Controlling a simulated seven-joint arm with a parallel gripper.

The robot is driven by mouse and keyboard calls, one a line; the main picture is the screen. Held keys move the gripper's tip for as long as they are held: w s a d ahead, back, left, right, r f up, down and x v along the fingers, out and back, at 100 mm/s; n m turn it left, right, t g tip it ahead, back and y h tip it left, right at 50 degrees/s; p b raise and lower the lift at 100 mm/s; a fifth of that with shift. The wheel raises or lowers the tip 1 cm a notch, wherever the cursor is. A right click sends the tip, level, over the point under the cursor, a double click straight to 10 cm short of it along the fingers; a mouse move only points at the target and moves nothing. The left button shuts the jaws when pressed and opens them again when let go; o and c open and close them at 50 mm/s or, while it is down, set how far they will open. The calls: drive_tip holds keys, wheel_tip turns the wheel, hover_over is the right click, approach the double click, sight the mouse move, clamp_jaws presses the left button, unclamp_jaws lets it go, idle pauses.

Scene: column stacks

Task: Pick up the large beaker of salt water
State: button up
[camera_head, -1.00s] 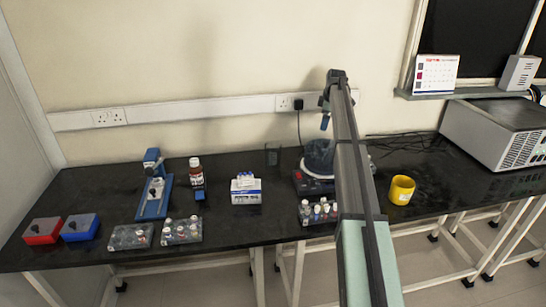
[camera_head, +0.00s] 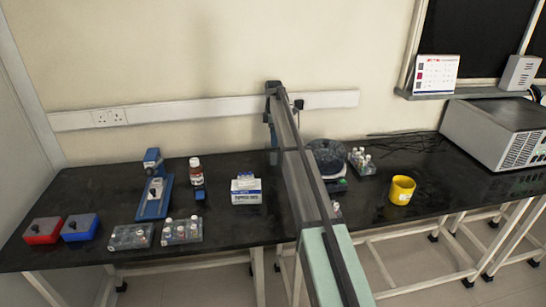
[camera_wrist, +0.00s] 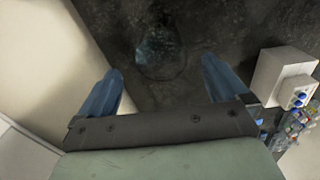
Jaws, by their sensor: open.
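A clear round glass vessel (camera_wrist: 160,52), which looks like the beaker, stands on the dark bench in the wrist view. It is seen from above, and its contents cannot be made out. My gripper (camera_wrist: 160,68) is open, with one blue finger to each side of the vessel in the picture. The vessel is ahead of the fingers and not gripped. In the head view my gripper (camera_head: 268,120) hangs near the wall, and my arm covers most of the place where the beaker stands.
A white box with blue print (camera_head: 246,189) stands just left of my arm and shows at right in the wrist view (camera_wrist: 285,75). A round dark device (camera_head: 326,156) and a vial rack (camera_head: 362,161) are to the right. A yellow cup (camera_head: 401,190) stands farther right. The wall is close behind.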

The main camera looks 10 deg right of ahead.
sight(273, 153)
drive_tip(key=shift+a+f, duration=0.15)
drive_tip(key=shift+f, duration=4.65)
drive_tip(key=c, duration=1.3)
drive_tip(key=shift+o, duration=0.2)
drive_tip(key=shift+r, duration=0.1)
